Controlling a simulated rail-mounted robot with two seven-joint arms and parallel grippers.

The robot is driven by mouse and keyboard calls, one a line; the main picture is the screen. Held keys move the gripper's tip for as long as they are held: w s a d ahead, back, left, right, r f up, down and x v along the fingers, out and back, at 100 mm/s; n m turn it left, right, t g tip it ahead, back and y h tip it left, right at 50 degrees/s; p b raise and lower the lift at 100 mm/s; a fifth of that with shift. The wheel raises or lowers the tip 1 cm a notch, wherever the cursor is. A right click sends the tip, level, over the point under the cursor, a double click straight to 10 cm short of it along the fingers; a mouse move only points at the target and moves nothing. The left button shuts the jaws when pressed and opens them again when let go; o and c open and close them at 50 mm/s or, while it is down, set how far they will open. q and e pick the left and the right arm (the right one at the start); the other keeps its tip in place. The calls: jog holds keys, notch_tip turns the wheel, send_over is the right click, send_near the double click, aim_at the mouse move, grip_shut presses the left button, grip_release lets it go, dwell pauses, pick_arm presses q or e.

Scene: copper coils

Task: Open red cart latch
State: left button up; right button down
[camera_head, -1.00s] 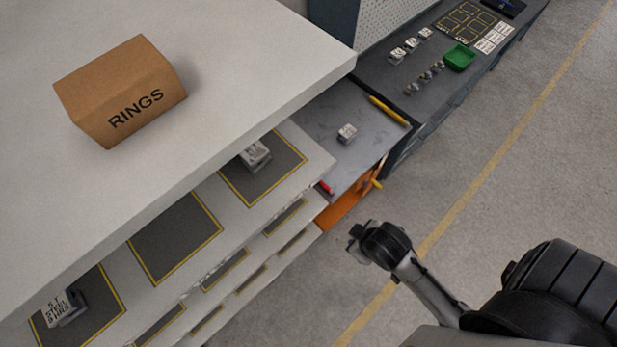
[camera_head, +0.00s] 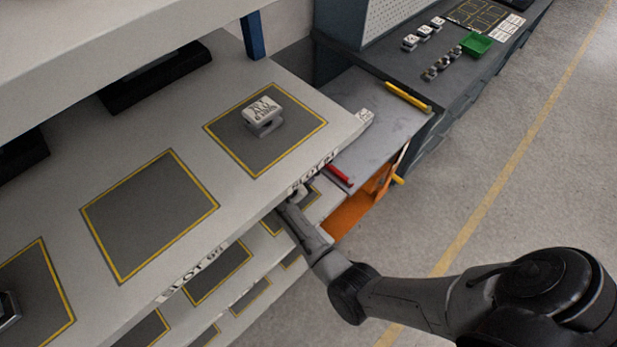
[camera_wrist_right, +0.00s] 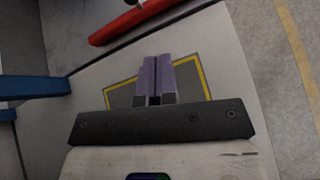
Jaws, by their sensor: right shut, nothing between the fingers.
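A red bar-shaped latch handle (camera_head: 339,175) lies at the near left edge of a cart with a grey top (camera_head: 350,130) and an orange side (camera_head: 350,213). A red bar (camera_wrist_right: 130,20) also crosses the top of the right wrist view. My right gripper (camera_head: 292,196) is in among the shelves, left of and nearer than the red handle. Its fingertips are partly hidden by the shelf edge in the head view. In the right wrist view its purple fingers (camera_wrist_right: 155,76) are together, with nothing between them, apart from the red bar. My left gripper is not in view.
A white shelf (camera_head: 70,180) with yellow-framed slots and a labelled grey part (camera_head: 263,115) stands close to the right arm. Yellow handles (camera_head: 407,97) are on the cart. A bench with a green bin (camera_head: 476,44) stands behind. The floor (camera_head: 520,190) at right is clear.

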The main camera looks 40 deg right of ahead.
jog(key=w+a+n, duration=0.1)
jog(key=w+f+b, duration=0.1)
jog(key=w+a+n+h+b, duration=0.1)
jog(key=w, duration=0.1)
jog(key=shift+a+f+n, duration=0.25)
jog(key=shift+a+n, duration=0.05)
jog(key=shift+a, duration=0.05)
jog(key=shift+w+a+n, duration=0.35)
jog(key=shift+n, duration=0.05)
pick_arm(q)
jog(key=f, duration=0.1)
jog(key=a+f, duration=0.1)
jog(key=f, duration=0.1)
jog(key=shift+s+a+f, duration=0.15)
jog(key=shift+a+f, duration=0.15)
pick_arm(e)
jog(key=shift+r, duration=0.1)
pick_arm(q)
jog(key=shift+b, duration=0.3)
